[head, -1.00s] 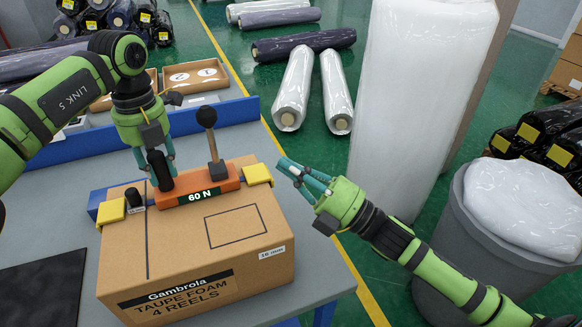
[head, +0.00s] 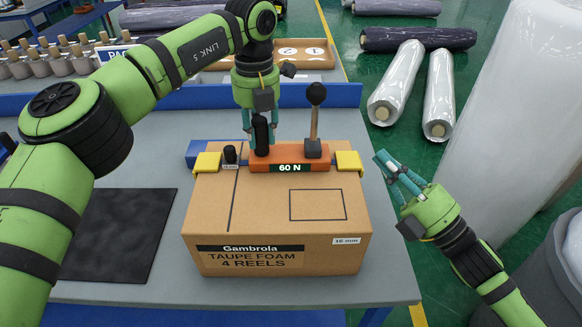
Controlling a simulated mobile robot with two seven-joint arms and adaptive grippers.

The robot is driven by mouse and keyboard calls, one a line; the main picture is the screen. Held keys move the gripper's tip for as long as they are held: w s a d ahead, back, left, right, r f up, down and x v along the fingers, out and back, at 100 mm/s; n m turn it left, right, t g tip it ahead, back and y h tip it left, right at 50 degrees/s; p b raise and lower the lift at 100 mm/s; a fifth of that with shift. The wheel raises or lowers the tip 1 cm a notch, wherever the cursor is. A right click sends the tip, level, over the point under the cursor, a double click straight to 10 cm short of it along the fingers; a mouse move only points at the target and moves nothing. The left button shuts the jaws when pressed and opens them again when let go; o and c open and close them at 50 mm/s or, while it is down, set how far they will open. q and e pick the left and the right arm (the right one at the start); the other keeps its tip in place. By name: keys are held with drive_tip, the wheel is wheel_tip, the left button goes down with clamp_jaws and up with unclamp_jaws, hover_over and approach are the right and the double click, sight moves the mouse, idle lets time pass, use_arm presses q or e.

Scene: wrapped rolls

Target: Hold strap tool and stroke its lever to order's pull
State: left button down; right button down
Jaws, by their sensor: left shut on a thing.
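The orange strap tool (head: 270,158) sits on top of a cardboard box (head: 290,240) labelled "Gambrola TAUPE FOAM 4 REELS", and its front reads "60 N". Its lever (head: 314,120), with a black ball knob, stands nearly upright at the tool's right end. A black grip (head: 261,134) rises from its left part. My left gripper (head: 262,132) comes down from above and is shut on this grip. Yellow corner pieces (head: 348,161) sit at both ends of the tool. My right gripper (head: 386,160) is empty, to the right of the box and apart from it; its fingers look spread.
A dark mat (head: 125,235) lies on the grey table (head: 90,291) left of the box. A blue rail (head: 185,101) runs along the back. Wrapped rolls (head: 398,85) lie on the green floor beyond. A tall white wrapped stack (head: 510,120) stands at right.

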sight(315, 115)
idle(0.3)
drive_tip(key=a+r+n+g, duration=0.3)
drive_tip(key=a+r+n, duration=0.1)
drive_tip(key=a+r, duration=0.2)
drive_tip(key=shift+a+g+h, duration=0.15)
drive_tip(key=shift+g+h, duration=0.15)
drive_tip(key=shift+h, duration=0.1)
drive_tip(key=shift+w, duration=0.1)
drive_tip(key=x, duration=1)
idle(0.5)
drive_tip(key=shift+d+r, duration=0.1)
drive_tip(key=shift+d, duration=0.25)
